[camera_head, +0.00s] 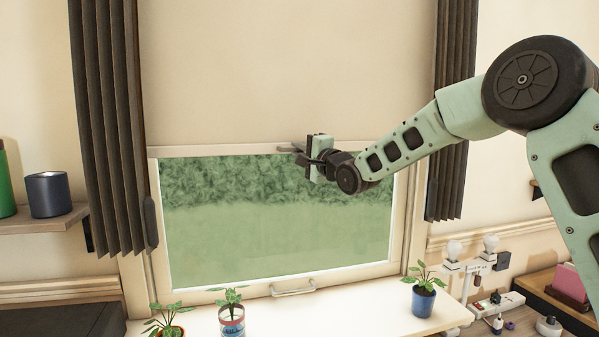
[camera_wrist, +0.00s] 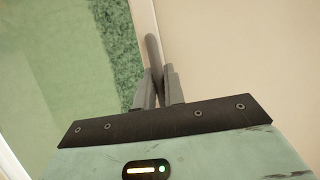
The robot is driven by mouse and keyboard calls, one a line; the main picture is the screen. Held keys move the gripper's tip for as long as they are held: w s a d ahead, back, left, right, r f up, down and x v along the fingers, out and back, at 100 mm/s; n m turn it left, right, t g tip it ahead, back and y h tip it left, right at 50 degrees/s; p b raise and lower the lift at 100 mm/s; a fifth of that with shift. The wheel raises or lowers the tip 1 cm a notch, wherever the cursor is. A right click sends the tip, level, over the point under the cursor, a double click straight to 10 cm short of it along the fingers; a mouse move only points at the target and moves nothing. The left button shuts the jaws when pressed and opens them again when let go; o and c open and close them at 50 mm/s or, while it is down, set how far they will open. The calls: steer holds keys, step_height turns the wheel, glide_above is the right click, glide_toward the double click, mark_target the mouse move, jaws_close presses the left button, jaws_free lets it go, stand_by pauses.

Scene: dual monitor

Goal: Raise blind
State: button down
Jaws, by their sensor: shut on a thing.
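The beige blind (camera_head: 285,75) covers the upper part of the window, and its pale bottom bar (camera_head: 220,151) hangs just above the exposed glass. A dark handle (camera_head: 287,149) sticks out from the middle of the bar. My gripper (camera_head: 302,154) is at the bar, coming in from the right. In the wrist view my gripper (camera_wrist: 158,90) has its fingers closed around the grey handle (camera_wrist: 153,52), with the bar (camera_wrist: 146,22) and blind (camera_wrist: 230,60) beyond. The fingers hide part of the handle.
Dark curtains (camera_head: 105,120) hang on both sides of the window. Potted plants (camera_head: 424,302) stand on the white sill (camera_head: 345,308). A window handle (camera_head: 293,288) is on the lower frame. A shelf (camera_head: 35,220) with a dark cup (camera_head: 47,195) is at left.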

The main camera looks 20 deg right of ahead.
step_height(320, 180, up, 15)
steer(key=p, duration=0.7)
steer(key=c, duration=1.5)
jaws_free()
steer(key=b+v, duration=0.5)
steer(key=v, duration=1.2)
steer(key=shift+s, duration=0.2)
steer(key=shift+d, duration=0.1)
